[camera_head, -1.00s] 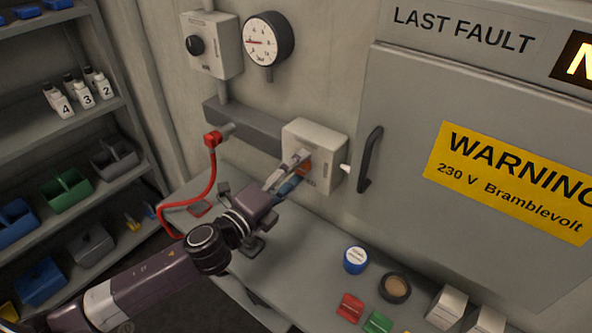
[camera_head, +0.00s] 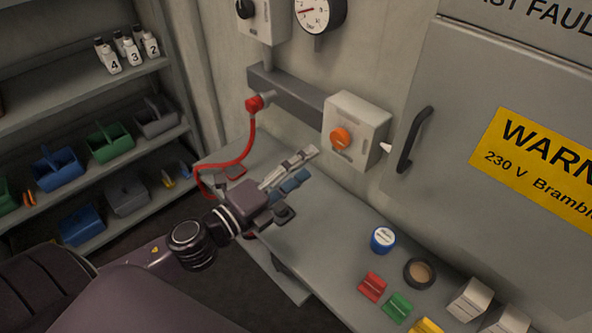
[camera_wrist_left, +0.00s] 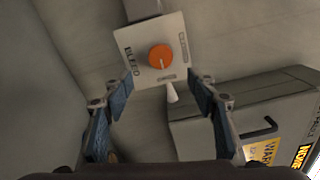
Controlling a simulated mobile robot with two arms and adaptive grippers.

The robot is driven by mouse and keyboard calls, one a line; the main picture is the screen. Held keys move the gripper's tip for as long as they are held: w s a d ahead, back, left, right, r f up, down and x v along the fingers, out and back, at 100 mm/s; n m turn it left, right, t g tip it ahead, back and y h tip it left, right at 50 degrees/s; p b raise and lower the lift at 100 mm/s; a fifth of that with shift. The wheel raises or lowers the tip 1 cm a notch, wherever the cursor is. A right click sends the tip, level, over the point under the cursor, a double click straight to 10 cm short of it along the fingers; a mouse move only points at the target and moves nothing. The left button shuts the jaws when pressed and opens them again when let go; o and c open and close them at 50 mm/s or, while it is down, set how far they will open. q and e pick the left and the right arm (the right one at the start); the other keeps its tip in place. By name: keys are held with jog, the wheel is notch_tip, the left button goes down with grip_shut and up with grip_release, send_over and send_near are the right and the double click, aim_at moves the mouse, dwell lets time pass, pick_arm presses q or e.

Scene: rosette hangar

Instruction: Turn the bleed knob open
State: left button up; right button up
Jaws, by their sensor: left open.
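The bleed knob (camera_head: 340,138) is a round orange knob on the front of a pale box (camera_head: 372,125) on the wall. In the left wrist view the knob (camera_wrist_left: 160,57) shows on its plate (camera_wrist_left: 143,40), which is lettered BLEED. Two small labels on the plate are too small to read, and I cannot tell the knob's setting. My left gripper (camera_head: 303,164) is open and empty, in front of and below the box, apart from the knob. In the left wrist view its fingers (camera_wrist_left: 160,92) are spread either side below the knob. My right gripper is not in view.
A white cone-tipped part (camera_head: 385,147) sticks out from the box's side, near the black cabinet handle (camera_head: 415,140). A red hose (camera_head: 250,145) hangs at the left.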

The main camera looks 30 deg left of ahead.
pick_arm(q)
jog(key=shift+v, duration=0.95)
